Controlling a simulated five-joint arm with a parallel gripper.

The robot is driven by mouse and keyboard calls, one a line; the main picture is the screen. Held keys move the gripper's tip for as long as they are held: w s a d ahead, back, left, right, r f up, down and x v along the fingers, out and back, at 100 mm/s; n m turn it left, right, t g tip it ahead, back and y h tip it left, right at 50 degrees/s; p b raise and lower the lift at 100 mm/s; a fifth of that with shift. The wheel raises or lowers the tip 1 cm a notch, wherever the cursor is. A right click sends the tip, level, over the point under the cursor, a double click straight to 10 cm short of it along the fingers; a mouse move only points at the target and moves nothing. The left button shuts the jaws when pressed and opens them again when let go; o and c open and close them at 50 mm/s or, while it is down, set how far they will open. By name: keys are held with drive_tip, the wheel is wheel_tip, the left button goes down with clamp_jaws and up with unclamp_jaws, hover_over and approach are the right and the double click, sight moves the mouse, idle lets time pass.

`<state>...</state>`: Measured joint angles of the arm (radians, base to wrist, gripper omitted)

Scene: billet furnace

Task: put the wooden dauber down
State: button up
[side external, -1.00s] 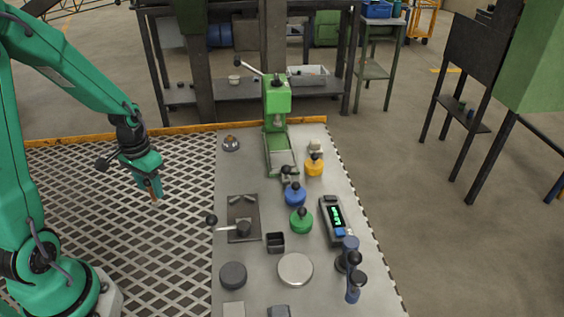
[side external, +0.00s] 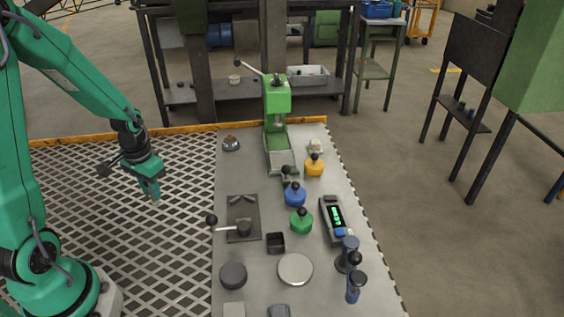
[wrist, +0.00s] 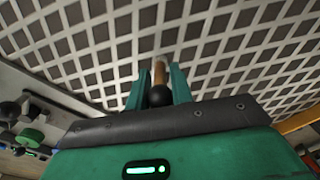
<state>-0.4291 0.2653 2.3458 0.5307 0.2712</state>
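The wooden dauber (wrist: 161,73), a brown stick with a black ball (wrist: 159,95) at its near end, lies between the two teal fingers of my gripper (wrist: 162,78) in the wrist view. The fingers are close on both sides of it, and my gripper looks shut on it. A pale end shows past the fingertips. In the side view my gripper (side external: 151,190) hangs over the metal grating, left of the bench; the dauber is mostly hidden there.
The grey bench (side external: 225,175) carries a green press (side external: 277,100), a small metal bowl (side external: 231,143), a dark plate with a lever (side external: 243,215), blue (side external: 295,196), green (side external: 302,221) and yellow (side external: 314,167) knobbed pieces and a scale (side external: 333,222). The grating (side external: 130,250) is clear.

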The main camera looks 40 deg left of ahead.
drive_tip(key=shift+r, duration=0.15)
clamp_jaws()
drive_tip(key=shift+r, duration=0.8)
drive_tip(key=r, duration=0.2)
drive_tip(key=shift+d+r, duration=0.35)
drive_tip(key=s+d+r, duration=0.1)
drive_tip(key=d+r, duration=0.5)
drive_tip(key=d, duration=0.5)
drive_tip(key=shift+s+r, duration=0.15)
drive_tip(key=shift+r, duration=0.05)
drive_tip(key=d+r, duration=0.1)
drive_tip(key=d, duration=2.6)
drive_tip(key=shift+s+d+r, duration=0.15)
drive_tip(key=shift+d+r, duration=0.2)
